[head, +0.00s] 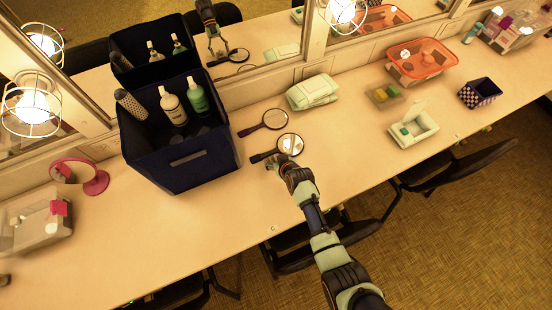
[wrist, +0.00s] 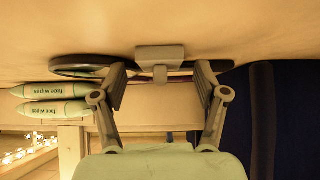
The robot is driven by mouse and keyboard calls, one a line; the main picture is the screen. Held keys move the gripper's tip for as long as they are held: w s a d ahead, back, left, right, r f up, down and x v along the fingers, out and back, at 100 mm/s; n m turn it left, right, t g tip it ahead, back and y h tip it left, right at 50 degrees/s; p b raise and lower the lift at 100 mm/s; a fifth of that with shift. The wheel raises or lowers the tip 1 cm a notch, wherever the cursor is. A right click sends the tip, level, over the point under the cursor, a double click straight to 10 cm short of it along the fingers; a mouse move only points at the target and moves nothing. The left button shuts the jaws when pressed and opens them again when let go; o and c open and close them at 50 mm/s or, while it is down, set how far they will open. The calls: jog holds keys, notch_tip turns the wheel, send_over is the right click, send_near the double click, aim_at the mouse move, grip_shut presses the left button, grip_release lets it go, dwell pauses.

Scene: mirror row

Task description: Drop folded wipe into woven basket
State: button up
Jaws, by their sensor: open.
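My gripper (head: 279,162) is open, low over the counter at the black hand mirror (head: 290,144). In the wrist view its fingers (wrist: 160,78) stand apart on either side of a small grey block (wrist: 160,53). The block lies across the line of the dark mirror (wrist: 85,66); I cannot tell whether it is the folded wipe, or whether the fingers touch it. No other folded wipe can be made out clearly. A small blue-and-white checkered basket (head: 480,94), perhaps the woven one, stands at the far right of the counter.
A large navy bin (head: 180,160) with bottles stands left of my gripper. A second hand mirror (head: 274,120) and pale wipes packs (head: 313,92) lie behind. An orange basket (head: 425,60), a small tray (head: 384,94) and an open white box (head: 413,128) stand right.

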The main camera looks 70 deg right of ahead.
jog(key=c, duration=1)
jog(key=shift+r, duration=0.1)
notch_tip(320, 180, up, 20)
jog(key=p, duration=0.1)
